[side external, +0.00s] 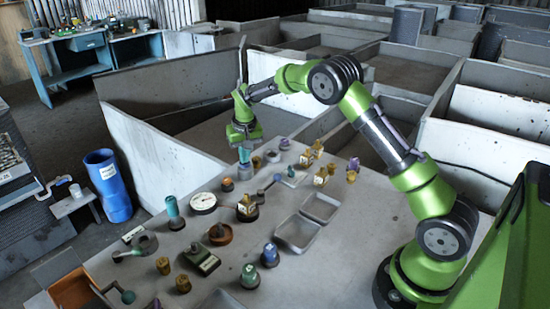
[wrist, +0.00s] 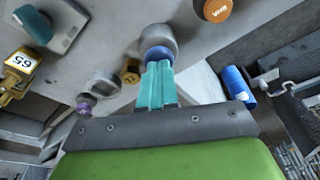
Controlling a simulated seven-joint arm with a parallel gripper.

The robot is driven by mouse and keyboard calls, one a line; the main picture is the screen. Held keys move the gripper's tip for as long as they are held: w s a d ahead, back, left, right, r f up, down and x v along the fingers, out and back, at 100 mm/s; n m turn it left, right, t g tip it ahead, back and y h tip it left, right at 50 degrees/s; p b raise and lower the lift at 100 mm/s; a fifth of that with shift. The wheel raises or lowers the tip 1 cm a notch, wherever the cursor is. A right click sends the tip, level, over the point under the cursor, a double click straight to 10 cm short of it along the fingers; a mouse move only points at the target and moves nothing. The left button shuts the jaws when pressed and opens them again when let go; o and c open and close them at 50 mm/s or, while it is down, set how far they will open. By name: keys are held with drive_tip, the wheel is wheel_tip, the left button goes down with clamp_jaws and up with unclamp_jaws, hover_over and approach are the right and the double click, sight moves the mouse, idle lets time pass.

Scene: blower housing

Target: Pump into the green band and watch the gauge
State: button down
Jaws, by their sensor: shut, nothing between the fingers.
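A round white-faced gauge (side external: 203,202) lies on the grey table in the side view; its needle and any green band are too small to read. My gripper (side external: 244,158) is low over the far edge of the table, beyond the gauge. In the wrist view its teal fingers (wrist: 157,88) are together with nothing between them. Their tips are at a blue-topped round piece (wrist: 158,54) on a grey base; I cannot tell whether they touch. Which piece is the pump is unclear; a teal upright handle (side external: 171,207) stands left of the gauge.
Several small knobs and yellow tagged pieces (side external: 320,176) crowd the table. Two shallow grey trays (side external: 297,232) lie right of centre. An orange cap (wrist: 214,9) is at the wrist view's top. A blue bin (side external: 108,186) stands on the floor at left.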

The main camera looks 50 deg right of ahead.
drive_tip(key=shift+f, duration=0.3)
drive_tip(key=shift+r, duration=0.75)
idle(0.8)
